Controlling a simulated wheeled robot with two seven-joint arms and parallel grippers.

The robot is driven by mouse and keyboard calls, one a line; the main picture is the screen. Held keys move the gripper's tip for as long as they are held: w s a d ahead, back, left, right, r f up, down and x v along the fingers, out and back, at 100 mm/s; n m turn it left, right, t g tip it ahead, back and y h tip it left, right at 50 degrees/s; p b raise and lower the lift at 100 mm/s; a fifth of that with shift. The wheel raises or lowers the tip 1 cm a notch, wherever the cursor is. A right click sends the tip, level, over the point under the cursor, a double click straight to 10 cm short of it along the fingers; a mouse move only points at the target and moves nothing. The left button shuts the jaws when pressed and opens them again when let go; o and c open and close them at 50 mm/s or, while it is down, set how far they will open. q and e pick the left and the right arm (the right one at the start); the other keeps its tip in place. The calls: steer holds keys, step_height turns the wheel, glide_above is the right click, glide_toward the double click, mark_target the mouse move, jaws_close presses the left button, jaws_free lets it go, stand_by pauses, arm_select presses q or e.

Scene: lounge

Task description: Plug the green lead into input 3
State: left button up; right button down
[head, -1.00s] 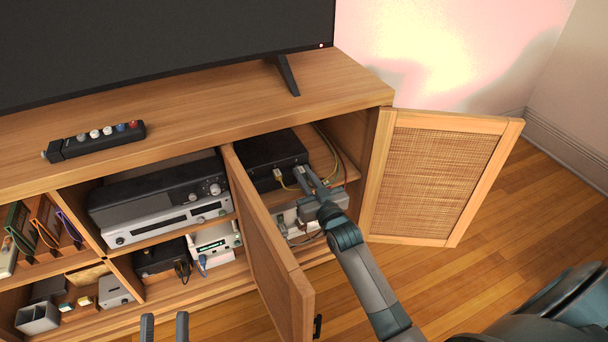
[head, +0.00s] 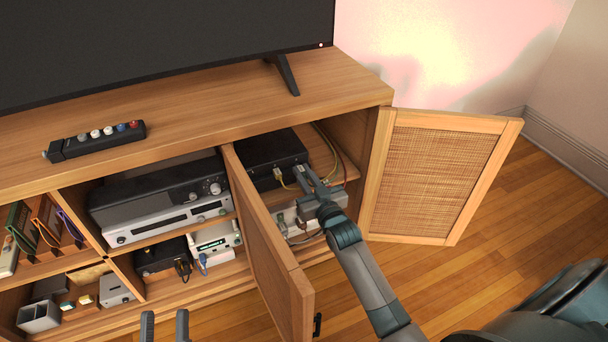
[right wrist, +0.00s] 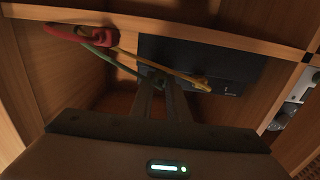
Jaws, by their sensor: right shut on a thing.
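The black box (head: 268,152) on the upper shelf of the right bay has its socket side towards me. A yellow lead (head: 281,178) is plugged into it. My right gripper (head: 304,178) is in front of this box, right of the yellow plug. In the right wrist view the gripper (right wrist: 164,88) is shut where the green lead (right wrist: 108,61) ends, against the dark face of the box (right wrist: 205,60). The fingers hide the plug, so I cannot tell whether it is in a socket. Input numbers are unreadable. My left gripper (head: 165,328) is open and empty at the bottom edge.
The left door (head: 265,235) stands open close beside my right arm; the woven right door (head: 435,180) is swung wide. A red lead (right wrist: 82,36) lies beside the green one. A light-coloured unit (head: 295,222) sits below the box. A silver receiver (head: 165,220) fills the neighbouring bay.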

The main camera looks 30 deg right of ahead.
steer(key=shift+w, duration=0.75)
steer(key=c, duration=1.6)
jaws_free()
steer(key=shift+c, duration=0.2)
steer(key=shift+s, duration=0.15)
steer(key=s+p, duration=0.2)
steer(key=s, duration=1.5)
steer(key=shift+a, duration=0.45)
